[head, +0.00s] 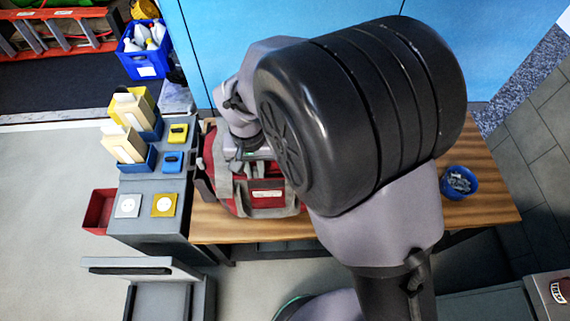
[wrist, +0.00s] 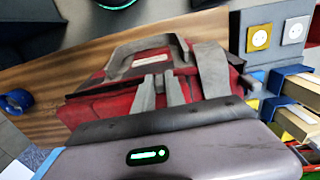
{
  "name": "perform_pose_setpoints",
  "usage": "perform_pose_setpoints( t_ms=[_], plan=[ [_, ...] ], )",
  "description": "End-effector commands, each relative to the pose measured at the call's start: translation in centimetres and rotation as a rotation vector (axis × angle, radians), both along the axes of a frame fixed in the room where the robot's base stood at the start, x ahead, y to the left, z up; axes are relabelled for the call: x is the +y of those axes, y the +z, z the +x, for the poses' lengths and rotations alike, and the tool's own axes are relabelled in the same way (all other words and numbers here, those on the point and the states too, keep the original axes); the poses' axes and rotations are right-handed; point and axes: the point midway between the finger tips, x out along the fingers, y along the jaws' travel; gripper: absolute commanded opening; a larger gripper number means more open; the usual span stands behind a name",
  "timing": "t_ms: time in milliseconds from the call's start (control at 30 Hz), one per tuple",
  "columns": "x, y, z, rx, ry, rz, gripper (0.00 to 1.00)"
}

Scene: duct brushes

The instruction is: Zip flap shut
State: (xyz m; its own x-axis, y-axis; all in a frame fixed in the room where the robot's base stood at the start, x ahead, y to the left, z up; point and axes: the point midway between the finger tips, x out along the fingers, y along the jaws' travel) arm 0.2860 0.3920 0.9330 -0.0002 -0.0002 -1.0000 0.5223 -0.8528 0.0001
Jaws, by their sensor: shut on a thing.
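A red bag with grey straps (head: 272,200) sits on the wooden table, partly hidden by my arm. In the wrist view the red bag (wrist: 95,105) shows its grey carry handle arched over the top and a dark line along the flap's edge on the left. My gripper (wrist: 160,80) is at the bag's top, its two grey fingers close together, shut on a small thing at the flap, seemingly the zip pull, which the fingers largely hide. In the head view my gripper (head: 241,153) is over the bag's left part.
The wooden table (head: 470,208) has bare room at right, near a blue tub (head: 458,183) of small parts. A grey bench (head: 150,188) at left holds boxes and blue and yellow items. A red bin (head: 99,210) hangs at its side.

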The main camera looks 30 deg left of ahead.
Motion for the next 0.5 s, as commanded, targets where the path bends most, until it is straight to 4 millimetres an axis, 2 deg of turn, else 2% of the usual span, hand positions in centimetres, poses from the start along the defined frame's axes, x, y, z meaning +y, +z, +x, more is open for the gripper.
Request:
perform_pose_setpoints(
  t_ms=[200,500],
  plan=[
    [2.8,0.1,-1.6,-0.001,0.001,0.002,0.0],
    [3.8,0.1,-2.2,-0.002,0.0,0.003,0.0]
  ],
)
